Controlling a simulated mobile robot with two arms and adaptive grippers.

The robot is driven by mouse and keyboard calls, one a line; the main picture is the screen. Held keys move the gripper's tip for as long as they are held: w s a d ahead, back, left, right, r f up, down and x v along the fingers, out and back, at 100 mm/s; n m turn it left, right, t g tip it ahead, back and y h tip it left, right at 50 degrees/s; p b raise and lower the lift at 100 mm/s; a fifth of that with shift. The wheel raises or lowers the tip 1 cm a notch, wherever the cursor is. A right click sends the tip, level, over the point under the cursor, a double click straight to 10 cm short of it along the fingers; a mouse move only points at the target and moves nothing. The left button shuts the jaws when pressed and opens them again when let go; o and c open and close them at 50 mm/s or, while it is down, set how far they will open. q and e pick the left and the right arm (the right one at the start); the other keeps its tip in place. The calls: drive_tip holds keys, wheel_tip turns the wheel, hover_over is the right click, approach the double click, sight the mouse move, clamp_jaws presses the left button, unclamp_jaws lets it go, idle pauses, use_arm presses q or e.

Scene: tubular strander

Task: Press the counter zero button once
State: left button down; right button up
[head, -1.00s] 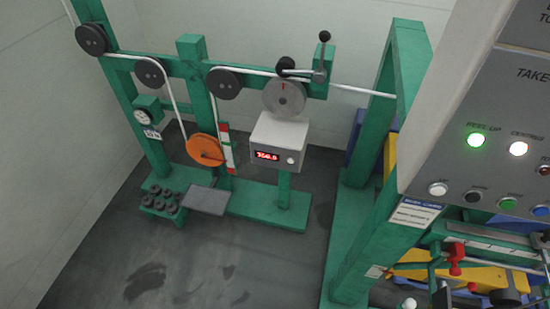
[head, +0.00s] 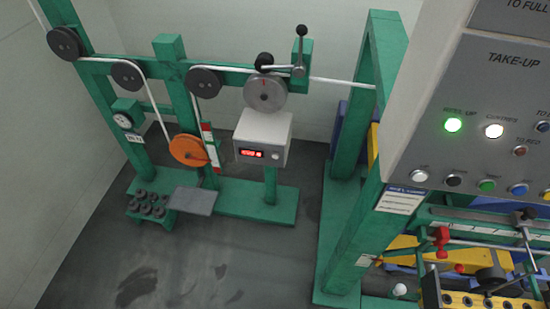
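The counter is a light grey box (head: 263,137) on a green post, under a grey measuring wheel (head: 265,92). Its front has a red lit display (head: 252,153), whose digits are too small to read surely. A small round whitish button (head: 275,156) sits on the front, right of the display. Nothing touches the box or the button. Neither of my grippers shows in the head view.
A grey take-up panel (head: 470,130) with lamps and buttons fills the upper right, beside a green frame post (head: 368,235). An orange pulley (head: 188,149) and a stand with several dark weights (head: 150,203) are left of the counter. The floor (head: 240,255) in front is clear.

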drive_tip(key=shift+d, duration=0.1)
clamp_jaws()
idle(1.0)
